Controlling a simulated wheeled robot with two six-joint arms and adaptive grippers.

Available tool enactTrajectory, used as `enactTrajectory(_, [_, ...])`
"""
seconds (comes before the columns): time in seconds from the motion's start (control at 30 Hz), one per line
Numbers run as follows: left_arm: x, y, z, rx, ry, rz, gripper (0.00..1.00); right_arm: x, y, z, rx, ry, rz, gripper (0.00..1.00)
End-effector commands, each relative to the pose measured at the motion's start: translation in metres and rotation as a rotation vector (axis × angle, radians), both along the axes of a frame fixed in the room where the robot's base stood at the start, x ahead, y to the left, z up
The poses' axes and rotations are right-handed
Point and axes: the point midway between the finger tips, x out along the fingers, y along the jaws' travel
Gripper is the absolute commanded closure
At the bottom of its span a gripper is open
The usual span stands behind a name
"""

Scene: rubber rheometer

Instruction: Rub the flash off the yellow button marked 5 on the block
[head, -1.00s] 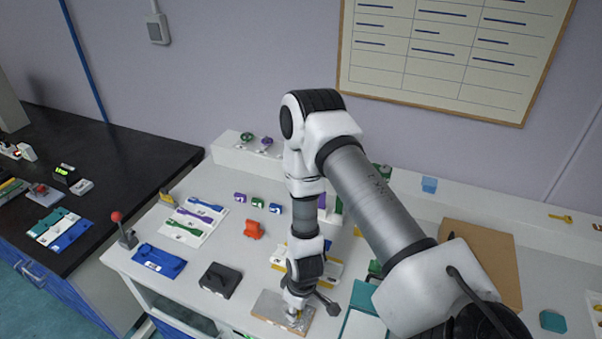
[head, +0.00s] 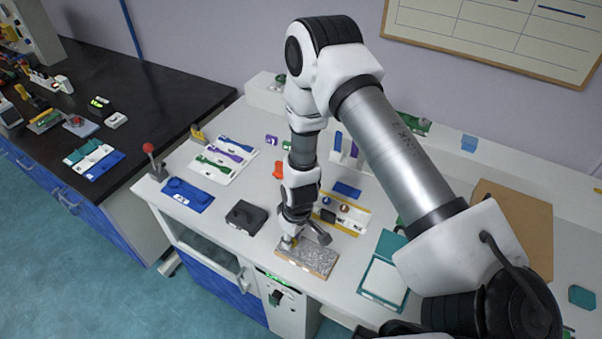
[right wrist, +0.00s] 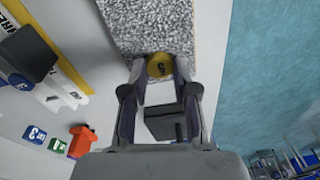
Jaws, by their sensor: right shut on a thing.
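The block (head: 312,257) lies flat on the white bench in the head view, with a rough, speckled grey top. It also fills the top middle of the right wrist view (right wrist: 150,25). My right gripper (head: 289,241) points down at the block's left end. In the right wrist view its fingers are shut on the yellow button (right wrist: 160,66), whose face shows a dark 5. The button is at the block's near edge in that view; whether it touches the rough top I cannot tell. Any flash on it is too small to see. My left gripper is not in view.
A black box (head: 245,217) stands left of the block. A white and yellow tray (head: 345,217) lies behind it, and a teal and white case (head: 383,279) to its right. A blue tray (head: 187,195) and a red-knobbed lever (head: 150,150) are farther left.

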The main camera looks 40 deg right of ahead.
Motion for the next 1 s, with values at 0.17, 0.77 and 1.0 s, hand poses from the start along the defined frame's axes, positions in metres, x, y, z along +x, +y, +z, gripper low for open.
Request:
enactTrajectory(0.17, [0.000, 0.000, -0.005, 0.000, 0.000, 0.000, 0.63, 0.008, 0.004, 0.000, 0.000, 0.000, 0.000, 1.00])
enactTrajectory(0.77, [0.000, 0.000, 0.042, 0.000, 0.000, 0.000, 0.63, 0.007, 0.003, 0.048, 0.000, 0.001, -0.001, 1.00])
enactTrajectory(1.0, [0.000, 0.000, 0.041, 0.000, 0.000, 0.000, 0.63, 0.008, 0.003, 0.067, 0.000, 0.000, -0.003, 1.00])
